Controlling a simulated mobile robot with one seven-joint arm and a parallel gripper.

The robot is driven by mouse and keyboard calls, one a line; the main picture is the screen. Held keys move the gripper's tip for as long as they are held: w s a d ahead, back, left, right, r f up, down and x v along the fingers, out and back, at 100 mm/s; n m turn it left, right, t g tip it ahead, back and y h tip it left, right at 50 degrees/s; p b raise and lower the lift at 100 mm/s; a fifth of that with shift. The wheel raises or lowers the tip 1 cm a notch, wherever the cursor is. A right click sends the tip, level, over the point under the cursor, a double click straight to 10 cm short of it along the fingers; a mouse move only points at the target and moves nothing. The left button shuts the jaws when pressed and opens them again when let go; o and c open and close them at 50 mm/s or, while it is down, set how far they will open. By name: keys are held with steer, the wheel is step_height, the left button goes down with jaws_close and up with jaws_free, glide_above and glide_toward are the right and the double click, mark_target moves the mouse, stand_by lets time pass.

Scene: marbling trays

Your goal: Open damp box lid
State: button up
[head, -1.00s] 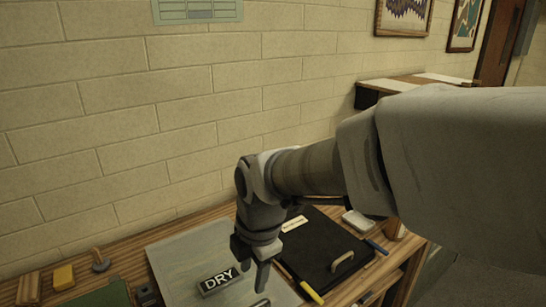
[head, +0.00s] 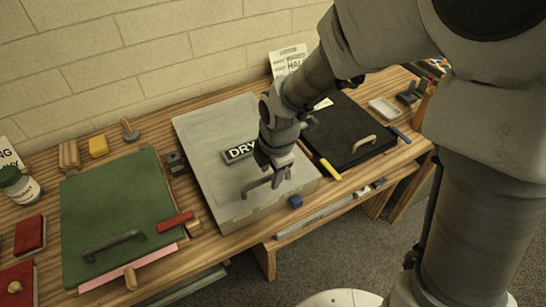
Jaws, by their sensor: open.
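Three lidded boxes stand on the bench, and no label legibly reads damp. The grey box lid (head: 200,140) carries a dark plate (head: 240,151) marked DRY and a grey bar handle (head: 256,190) near its front edge. The green lid (head: 105,205) at left has a dark bar handle (head: 113,245). The black lid (head: 345,120) at right has a tan handle (head: 364,143) and a pale label partly hidden by my arm. All three lids look shut. My gripper (head: 280,182) is open, pointing down at the right end of the grey lid's handle; whether it touches is unclear.
A yellow-handled tool (head: 328,169) lies between the grey and black boxes. A red block (head: 175,222) rests on the green lid's right edge. A blue piece (head: 295,202) is at the grey box's front. Red blocks (head: 30,234) and a jar (head: 20,185) crowd the left.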

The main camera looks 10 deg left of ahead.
jaws_close()
stand_by(1.4)
